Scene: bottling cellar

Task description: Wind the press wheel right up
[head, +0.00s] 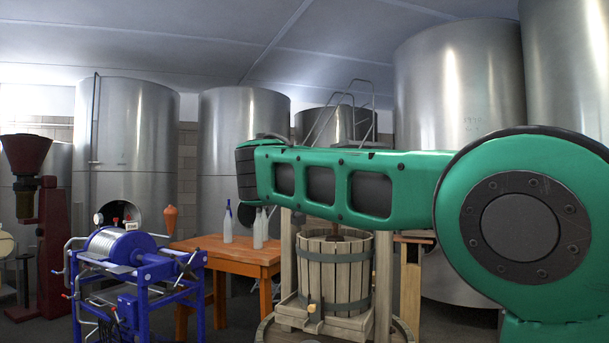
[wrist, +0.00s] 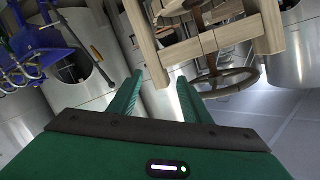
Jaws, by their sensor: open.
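The wooden press shows in the head view, with its slatted basket (head: 335,275) between upright posts. My green arm crosses in front of the press top and hides the wheel there. In the wrist view, which is steeply tilted, the brown press wheel (wrist: 213,74) shows on its screw by the wooden crossbeam (wrist: 207,43). My gripper (wrist: 157,80) is open, with its two green fingers apart and nothing visible between them. The wheel appears just beyond and right of the right-hand finger; I see no grip on it, and cannot tell the exact distance.
An orange table (head: 228,252) with several bottles stands left of the press. A blue-framed machine (head: 130,275) with a metal drum stands further left, beside a dark red machine (head: 52,240). Large steel tanks (head: 455,95) line the back. Some floor shows between them.

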